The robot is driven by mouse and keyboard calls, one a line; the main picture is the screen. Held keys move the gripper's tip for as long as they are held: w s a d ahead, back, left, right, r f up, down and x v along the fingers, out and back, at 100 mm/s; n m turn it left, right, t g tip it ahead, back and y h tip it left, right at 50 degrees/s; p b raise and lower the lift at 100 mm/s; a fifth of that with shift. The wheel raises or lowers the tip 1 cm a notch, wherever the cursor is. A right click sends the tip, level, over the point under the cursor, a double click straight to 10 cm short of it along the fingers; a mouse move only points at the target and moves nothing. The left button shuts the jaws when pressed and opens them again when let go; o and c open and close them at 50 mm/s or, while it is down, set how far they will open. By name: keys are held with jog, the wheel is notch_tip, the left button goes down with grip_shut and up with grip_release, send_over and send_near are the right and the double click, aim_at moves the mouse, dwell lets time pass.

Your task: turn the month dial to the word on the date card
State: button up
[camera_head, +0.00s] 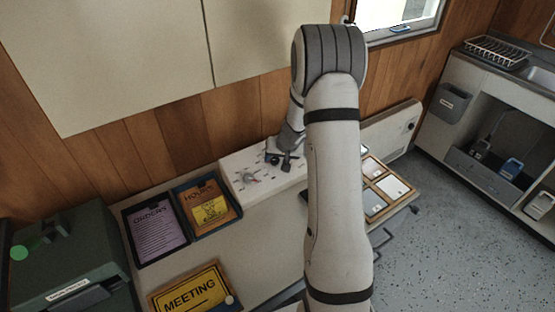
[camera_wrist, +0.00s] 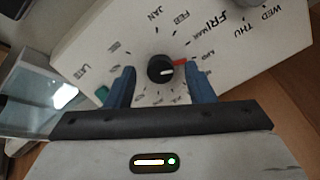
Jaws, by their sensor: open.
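The white dial board (camera_head: 238,183) lies on the counter against the wall; it also fills the top of the wrist view (camera_wrist: 100,35). The month dial is a black round knob (camera_wrist: 160,69) ringed by words, among them JAN, FEB, MAR and what looks like APR. Its white line points right, near a red mark (camera_wrist: 180,63). My gripper (camera_wrist: 161,74) is open, with blue fingers to the left and right of the knob, apart from it. In the head view my gripper (camera_head: 285,161) is over the board's right part. I cannot make out a date card.
Left of the board are an ORDERS sheet (camera_head: 158,232) and an HOURS board (camera_head: 217,223). A yellow MEETING sign (camera_head: 192,292) lies in front, a dark green box (camera_head: 62,260) at far left. Framed cards (camera_head: 391,186) lie right of my arm. Weekday words show beside the month ring.

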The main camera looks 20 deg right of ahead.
jog(key=shift+w+a+f, duration=0.1)
jog(key=shift+w+f, duration=0.15)
jog(key=shift+f, duration=0.25)
jog(key=c, duration=1)
